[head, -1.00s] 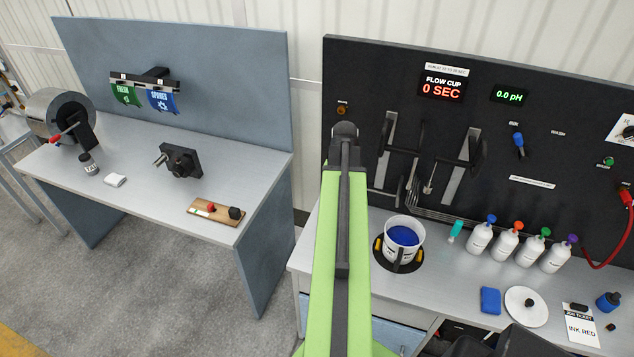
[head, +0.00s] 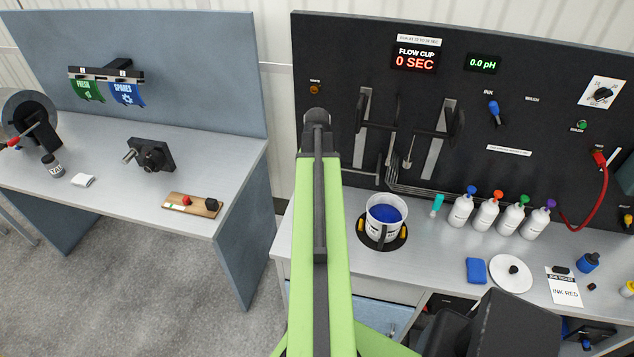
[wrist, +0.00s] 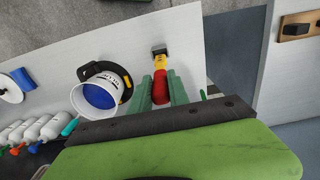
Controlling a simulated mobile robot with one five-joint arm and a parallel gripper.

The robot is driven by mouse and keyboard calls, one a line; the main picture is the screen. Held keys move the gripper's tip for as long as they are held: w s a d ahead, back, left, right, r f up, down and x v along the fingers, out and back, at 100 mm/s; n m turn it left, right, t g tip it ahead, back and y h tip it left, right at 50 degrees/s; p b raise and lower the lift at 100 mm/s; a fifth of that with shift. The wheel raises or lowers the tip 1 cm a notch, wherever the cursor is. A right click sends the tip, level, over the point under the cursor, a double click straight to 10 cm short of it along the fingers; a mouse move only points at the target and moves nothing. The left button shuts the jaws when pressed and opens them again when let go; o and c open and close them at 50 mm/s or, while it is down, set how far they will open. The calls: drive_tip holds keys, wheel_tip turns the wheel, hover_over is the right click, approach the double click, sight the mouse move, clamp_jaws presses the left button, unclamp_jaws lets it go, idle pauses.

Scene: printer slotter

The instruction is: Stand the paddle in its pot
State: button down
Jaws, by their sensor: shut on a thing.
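In the wrist view, my gripper (wrist: 165,84) has its green fingers shut on a red and yellow thing with a dark end (wrist: 160,66), which looks to be the paddle. Its dark end points away from the fingers, over the pale bench top; I cannot tell whether it touches. A white pot with blue ink (head: 384,213) sits on a dark round base on the right bench. The pot also shows in the wrist view (wrist: 97,97), left of and apart from the held thing. In the head view, my green arm hides the gripper and the held thing.
White bottles with coloured caps (head: 486,214) stand right of the pot. A blue block (head: 476,270), a white disc (head: 511,273) and an INK RED card (head: 564,287) lie in front. A black panel (head: 440,90) rises behind. A second bench (head: 120,190) stands left across a gap.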

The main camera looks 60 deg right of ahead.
wheel_tip(320, 180, down, 8)
drive_tip(key=b, duration=0.7)
drive_tip(key=shift+f, duration=0.1)
drive_tip(key=c, duration=1.2)
unclamp_jaws()
drive_tip(key=shift+o, duration=0.2)
wheel_tip(320, 180, up, 12)
drive_tip(key=p, duration=1.2)
